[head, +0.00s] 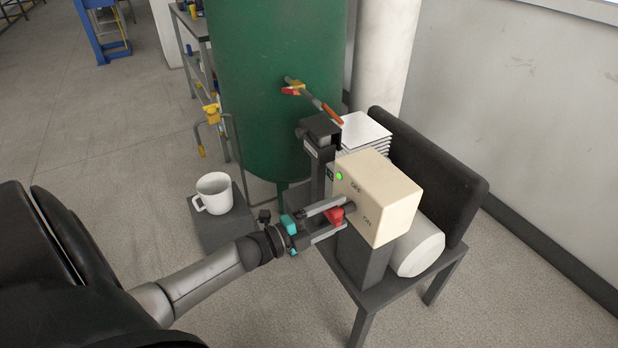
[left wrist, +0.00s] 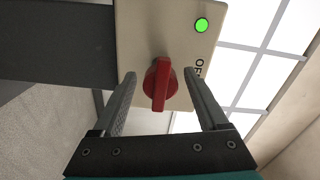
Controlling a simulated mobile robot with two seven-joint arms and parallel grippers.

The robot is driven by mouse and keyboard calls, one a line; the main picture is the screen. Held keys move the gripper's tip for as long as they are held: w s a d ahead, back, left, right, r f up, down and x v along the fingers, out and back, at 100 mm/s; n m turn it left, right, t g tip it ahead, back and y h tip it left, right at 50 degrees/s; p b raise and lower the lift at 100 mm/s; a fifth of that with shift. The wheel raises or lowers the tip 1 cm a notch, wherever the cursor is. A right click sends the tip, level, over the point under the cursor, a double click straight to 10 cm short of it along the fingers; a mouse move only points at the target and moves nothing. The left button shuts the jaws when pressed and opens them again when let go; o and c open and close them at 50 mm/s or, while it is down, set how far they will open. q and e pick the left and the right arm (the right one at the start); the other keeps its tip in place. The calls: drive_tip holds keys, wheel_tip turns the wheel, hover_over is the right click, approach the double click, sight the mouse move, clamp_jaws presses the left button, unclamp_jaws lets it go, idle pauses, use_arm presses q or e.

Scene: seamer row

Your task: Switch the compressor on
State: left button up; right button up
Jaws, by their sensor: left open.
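The compressor's cream switch box (head: 384,196) carries the marks OFF and ON and a lit green lamp (head: 339,176). A red rotary knob (head: 334,215) is on its face. My left gripper (head: 342,213) reaches the box with open fingers, one on each side of the knob. In the left wrist view the knob (left wrist: 158,84) lies between the fingers (left wrist: 160,74), with gaps on both sides. Its handle runs roughly up and down in that picture. The OFF mark (left wrist: 199,68) is beside the right finger; ON is not visible there. My right gripper is not in view.
A white mug (head: 213,193) sits on a grey block left of my gripper. A white cylinder (head: 418,246) and a dark backrest (head: 440,185) are right of the box. Open floor lies left.

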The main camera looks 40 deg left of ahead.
use_arm(q)
drive_tip(key=p+v, duration=0.2)
drive_tip(key=v, duration=1.2)
drive_tip(key=shift+s, duration=0.25)
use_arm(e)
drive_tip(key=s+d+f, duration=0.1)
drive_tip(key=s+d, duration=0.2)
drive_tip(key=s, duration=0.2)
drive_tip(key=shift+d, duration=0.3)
use_arm(q)
drive_tip(key=shift+a+f, duration=0.15)
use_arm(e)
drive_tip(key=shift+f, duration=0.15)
